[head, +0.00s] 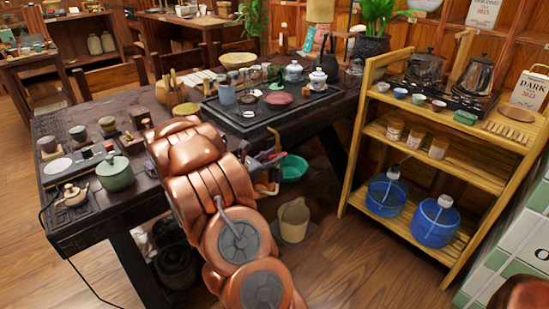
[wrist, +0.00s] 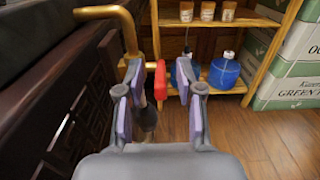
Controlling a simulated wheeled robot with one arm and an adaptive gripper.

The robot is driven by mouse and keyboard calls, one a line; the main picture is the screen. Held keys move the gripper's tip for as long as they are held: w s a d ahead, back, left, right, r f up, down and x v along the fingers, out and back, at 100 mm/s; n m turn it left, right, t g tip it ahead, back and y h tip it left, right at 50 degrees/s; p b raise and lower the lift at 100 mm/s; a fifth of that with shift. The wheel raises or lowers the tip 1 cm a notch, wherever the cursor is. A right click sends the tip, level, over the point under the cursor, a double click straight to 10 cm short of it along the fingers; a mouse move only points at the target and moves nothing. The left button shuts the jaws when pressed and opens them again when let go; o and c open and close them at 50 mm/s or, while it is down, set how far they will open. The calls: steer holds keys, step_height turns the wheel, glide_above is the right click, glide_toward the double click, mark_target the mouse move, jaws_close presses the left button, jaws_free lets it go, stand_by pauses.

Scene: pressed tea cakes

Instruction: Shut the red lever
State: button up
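The red lever (wrist: 160,80) shows in the wrist view between the two fingers of my gripper (wrist: 159,72). The fingers stand apart with a gap on each side of the lever, and I cannot tell how deep between them it sits. A brass pipe (wrist: 128,28) bends down just left of it in the wrist view, close to the left finger. In the head view the brass pipe (head: 274,182) shows by the table's right side, next to my gripper (head: 270,160). My arm hides part of this area there, and the lever is not clear.
The dark tea table (head: 100,218) stands close on the left, its carved side (wrist: 60,130) filling the wrist view's left. A wooden shelf (head: 352,150) with blue water bottles stands right. A beige bucket (head: 292,220) and a teal basin (head: 294,168) are on the floor.

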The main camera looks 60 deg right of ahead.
steer(key=shift+s+d, duration=0.1)
steer(key=shift+d, duration=0.15)
jaws_close()
stand_by(0.3)
